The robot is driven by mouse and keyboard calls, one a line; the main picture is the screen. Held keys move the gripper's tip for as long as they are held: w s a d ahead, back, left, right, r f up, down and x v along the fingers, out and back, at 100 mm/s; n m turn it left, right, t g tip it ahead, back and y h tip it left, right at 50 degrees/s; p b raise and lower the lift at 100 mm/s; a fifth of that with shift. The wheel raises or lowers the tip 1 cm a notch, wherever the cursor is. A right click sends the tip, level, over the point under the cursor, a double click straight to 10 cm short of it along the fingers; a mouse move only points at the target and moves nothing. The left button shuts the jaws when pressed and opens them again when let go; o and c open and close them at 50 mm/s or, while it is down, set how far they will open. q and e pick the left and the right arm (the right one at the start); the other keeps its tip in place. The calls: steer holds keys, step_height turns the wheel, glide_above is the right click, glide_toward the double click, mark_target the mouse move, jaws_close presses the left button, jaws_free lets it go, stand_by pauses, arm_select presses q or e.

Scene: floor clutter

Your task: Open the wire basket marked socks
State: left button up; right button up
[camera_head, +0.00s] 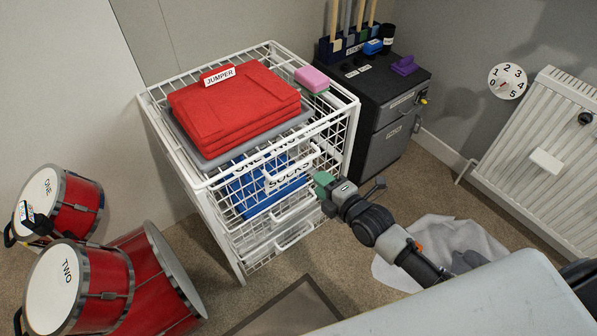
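The wire basket marked SOCKS (287,176) is the upper basket of a white wire drawer unit (215,215), in the middle of the head view. Blue cloth shows inside it, through the wires. My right gripper (323,184) is at the right end of this basket's front, just right of the SOCKS label. Its greenish fingertips are close to the front wires. I cannot tell whether they touch them, or whether the fingers are open or shut. My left gripper is out of view.
A folded red jumper (235,108) and a pink block (312,79) lie on the unit's top. Red drums (98,285) stand at left, a black cabinet (385,140) behind right. A pale crumpled cloth (440,245) lies on the carpet, near a white radiator (545,165).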

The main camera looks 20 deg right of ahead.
mark_target(299, 166)
steer(key=shift+b+x, duration=1.05)
steer(key=shift+x, duration=4.05)
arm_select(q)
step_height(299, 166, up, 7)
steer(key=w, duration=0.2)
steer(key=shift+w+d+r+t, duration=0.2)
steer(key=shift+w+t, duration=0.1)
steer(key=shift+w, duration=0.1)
arm_select(e)
steer(key=shift+r, duration=0.1)
steer(key=shift+c, duration=0.3)
jaws_close()
